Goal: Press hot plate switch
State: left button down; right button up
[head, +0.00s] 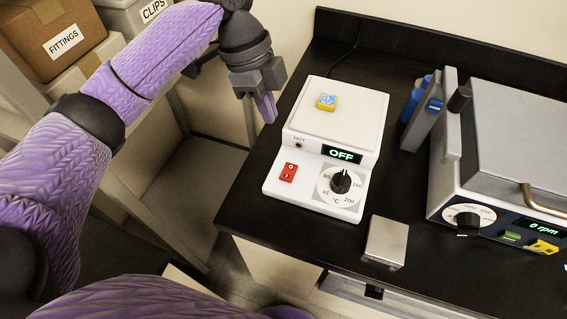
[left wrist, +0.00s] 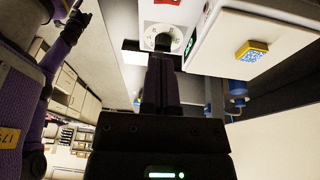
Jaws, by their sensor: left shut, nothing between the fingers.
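The white hot plate (head: 336,116) stands on the black bench in the head view, and its display reads OFF. Its red rocker switch (head: 288,172) is on the front left of the panel, left of the black dial (head: 341,182). A small yellow and blue tagged block (head: 326,102) lies on the plate top. My left gripper (head: 268,112) is shut and empty, pointing down just left of the hot plate, apart from it. In the left wrist view the shut fingers (left wrist: 161,72) reach toward the dial (left wrist: 163,41), and part of the red switch (left wrist: 167,2) shows at the top edge. My right gripper is not in view.
A flat metal block (head: 387,240) lies in front of the hot plate. A pipette-like tool stand (head: 432,110) and a machine reading 0 rpm (head: 500,225) stand to the right. Boxes, one labelled FITTINGS (head: 60,38), sit on shelving at left.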

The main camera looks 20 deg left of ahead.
aim_at(287, 175)
pick_arm(q)
jog(key=shift+f, duration=0.15)
jog(key=b+x, duration=0.1)
jog(key=x, duration=0.3)
jog(key=b+x, duration=0.1)
jog(key=x, duration=0.3)
jog(key=a+b+x, duration=0.1)
jog(key=x, duration=0.3)
jog(key=shift+s+d+f+b, duration=0.15)
jog(key=shift+f+b, duration=0.2)
jog(key=shift+s+f, duration=0.1)
jog(key=shift+f, duration=0.5)
jog(key=shift+s+p, duration=0.1)
jog(key=shift+p, duration=0.35)
jog(key=shift+f+b, duration=0.1)
jog(key=shift+b, duration=0.2)
jog(key=shift+w, duration=0.2)
